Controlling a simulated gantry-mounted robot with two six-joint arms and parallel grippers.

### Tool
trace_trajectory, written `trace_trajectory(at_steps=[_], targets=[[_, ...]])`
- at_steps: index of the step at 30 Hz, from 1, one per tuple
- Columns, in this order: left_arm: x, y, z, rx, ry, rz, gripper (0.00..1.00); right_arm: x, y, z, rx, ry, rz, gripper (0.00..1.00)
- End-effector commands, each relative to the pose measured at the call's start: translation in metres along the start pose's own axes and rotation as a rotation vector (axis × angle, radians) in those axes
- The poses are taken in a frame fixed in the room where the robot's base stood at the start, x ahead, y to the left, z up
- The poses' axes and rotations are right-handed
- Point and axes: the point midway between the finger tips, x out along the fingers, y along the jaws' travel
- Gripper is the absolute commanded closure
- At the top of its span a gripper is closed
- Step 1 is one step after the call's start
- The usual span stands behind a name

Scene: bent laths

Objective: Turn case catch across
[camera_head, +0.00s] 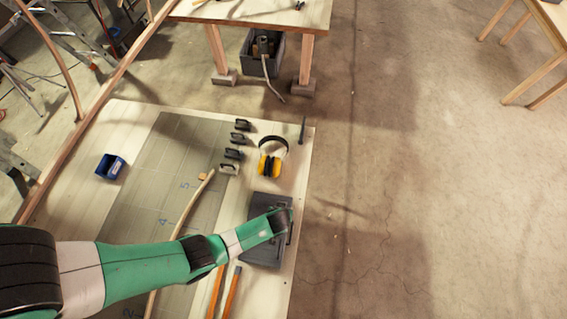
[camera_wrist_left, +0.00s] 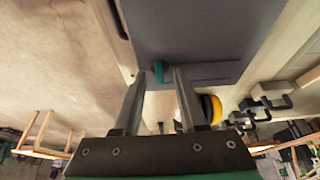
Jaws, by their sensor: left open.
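The dark grey case (camera_head: 263,254) lies flat at the table's right edge in the head view. It fills the top of the left wrist view (camera_wrist_left: 205,30). A small teal catch (camera_wrist_left: 158,70) sits near the case's edge. My left gripper (camera_wrist_left: 160,77) is open, with its two fingertips on either side of the catch. Whether they touch it I cannot tell. In the head view my left gripper (camera_head: 284,216) is over the case and hides part of it and the catch. My right gripper is not in view.
Yellow-black ear defenders (camera_head: 270,160) lie beyond the case, with several black clamps (camera_head: 233,154) to their left. A bent lath (camera_head: 192,207) and orange-brown sticks (camera_head: 232,290) lie left of the case. A blue bin (camera_head: 111,167) stands farther left. Bare floor lies right.

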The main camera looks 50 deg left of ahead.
Motion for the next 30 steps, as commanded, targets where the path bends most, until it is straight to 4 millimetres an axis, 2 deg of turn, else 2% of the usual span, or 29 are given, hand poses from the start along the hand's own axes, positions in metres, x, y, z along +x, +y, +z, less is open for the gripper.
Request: trace_trajectory(at_steps=[1,6,8,23,30], targets=[[-0.0003,0.0002,-0.0001,0.0,0.0,0.0,0.61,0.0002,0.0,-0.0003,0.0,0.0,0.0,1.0],[-0.0003,0.0002,-0.0001,0.001,0.0,0.0,0.91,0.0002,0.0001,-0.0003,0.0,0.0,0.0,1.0],[-0.0003,0.0002,0.0,0.001,0.0,0.0,1.0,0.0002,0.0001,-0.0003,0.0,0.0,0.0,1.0],[-0.0004,-0.0005,0.0002,0.02,-0.001,0.008,1.0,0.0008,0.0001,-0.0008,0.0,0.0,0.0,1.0],[-0.001,-0.0015,-0.0003,0.113,-0.001,0.047,1.0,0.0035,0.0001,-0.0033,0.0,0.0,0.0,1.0]])
